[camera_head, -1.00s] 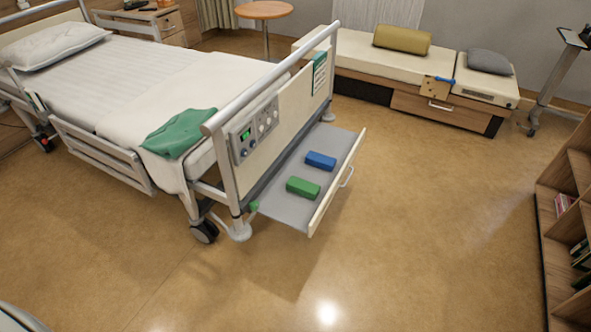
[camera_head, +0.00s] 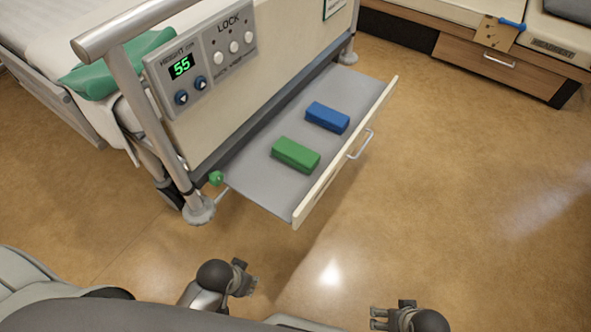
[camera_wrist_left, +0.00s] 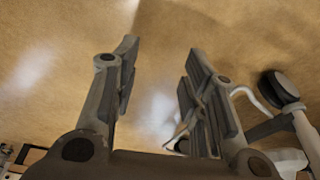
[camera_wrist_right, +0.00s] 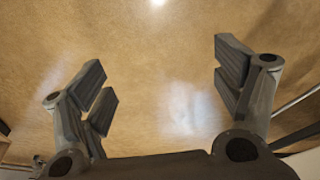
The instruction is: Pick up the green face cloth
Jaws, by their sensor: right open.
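A folded green cloth (camera_head: 296,154) lies in the pulled-out drawer under the bed's foot end, in the head view. A folded blue cloth (camera_head: 327,117) lies just behind it, apart from it. A larger green cloth (camera_head: 92,80) is draped on the bed corner, partly hidden by the bed rail. My left gripper (camera_head: 250,281) is open and empty over the floor, in front of the drawer. Its spread fingers show in the left wrist view (camera_wrist_left: 158,85). My right gripper (camera_head: 377,318) is open and empty at the bottom edge; the right wrist view (camera_wrist_right: 160,90) shows bare floor between its fingers.
The drawer (camera_head: 245,183) is open, with a front panel and handle (camera_head: 361,144) facing right. The bed's end post and caster (camera_head: 198,209) stand left of it. A control panel (camera_head: 200,60) is above. A wooden bench (camera_head: 480,62) is at the back right. Floor between is clear.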

